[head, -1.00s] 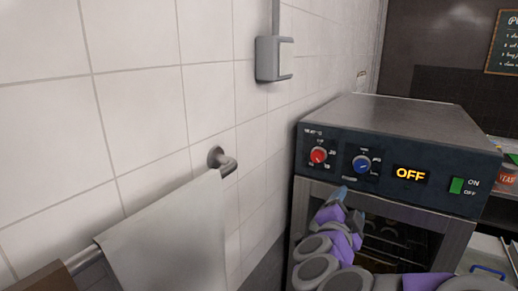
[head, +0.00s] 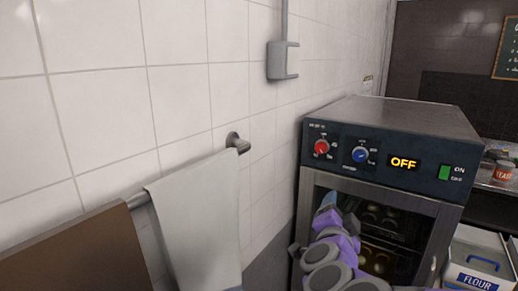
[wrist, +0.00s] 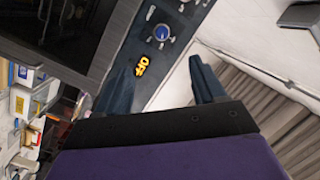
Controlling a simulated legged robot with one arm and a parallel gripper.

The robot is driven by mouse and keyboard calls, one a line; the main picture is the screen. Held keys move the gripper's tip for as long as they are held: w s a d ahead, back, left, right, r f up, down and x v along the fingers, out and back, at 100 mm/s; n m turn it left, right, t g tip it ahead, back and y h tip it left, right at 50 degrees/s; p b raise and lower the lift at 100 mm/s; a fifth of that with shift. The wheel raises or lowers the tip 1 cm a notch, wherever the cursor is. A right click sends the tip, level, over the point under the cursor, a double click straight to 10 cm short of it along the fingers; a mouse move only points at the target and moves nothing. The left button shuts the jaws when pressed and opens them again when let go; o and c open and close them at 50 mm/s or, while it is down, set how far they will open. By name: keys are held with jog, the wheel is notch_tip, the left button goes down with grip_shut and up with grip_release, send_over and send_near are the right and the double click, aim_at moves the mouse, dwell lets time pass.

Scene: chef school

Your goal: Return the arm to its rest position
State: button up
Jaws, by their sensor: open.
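My purple and grey arm reaches up from the bottom of the head view in front of the oven (head: 400,145). My gripper (head: 328,205) is at the arm's end, before the left part of the oven door. In the wrist view my gripper (wrist: 165,85) has its two dark blue fingers spread apart, with nothing between them. The oven panel (wrist: 165,40) shows beyond the fingers, tilted in that view. I cannot tell the exact gap between the gripper and the oven.
A white tiled wall with a towel rail (head: 237,142) is at left, holding a white towel (head: 200,220) and a brown one (head: 75,255). The oven display (head: 403,162) reads OFF. A flour container (head: 475,262) and a yeast can (head: 503,170) stand at right.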

jog(key=s+a+f+n+y+b, duration=0.25)
jog(key=a+f+n+y, duration=0.35)
jog(key=a, duration=0.4)
jog(key=s+a+f+n+g+y+b, duration=0.4)
jog(key=s+a+f+n+g+y, duration=0.15)
jog(key=s+f, duration=0.35)
jog(key=s+d+f+g+h+b, duration=0.1)
jog(key=s+d+f+g+b, duration=0.1)
jog(key=s, duration=0.6)
jog(key=s+d+f+n+g+h+b, duration=0.1)
jog(key=s+d+f+g+h+b, duration=0.1)
jog(key=s+d+f+g, duration=0.3)
jog(key=s+d+f+n+g+h+b, duration=0.1)
jog(key=s+d+f+g+h+b, duration=0.1)
jog(key=s+f+g, duration=0.3)
jog(key=s+d+f, duration=0.1)
jog(key=s+f, duration=0.3)
jog(key=s, duration=0.3)
jog(key=shift+s+d+f+g, duration=0.25)
jog(key=shift+d+f+g, duration=0.05)
jog(key=shift+d+g, duration=0.1)
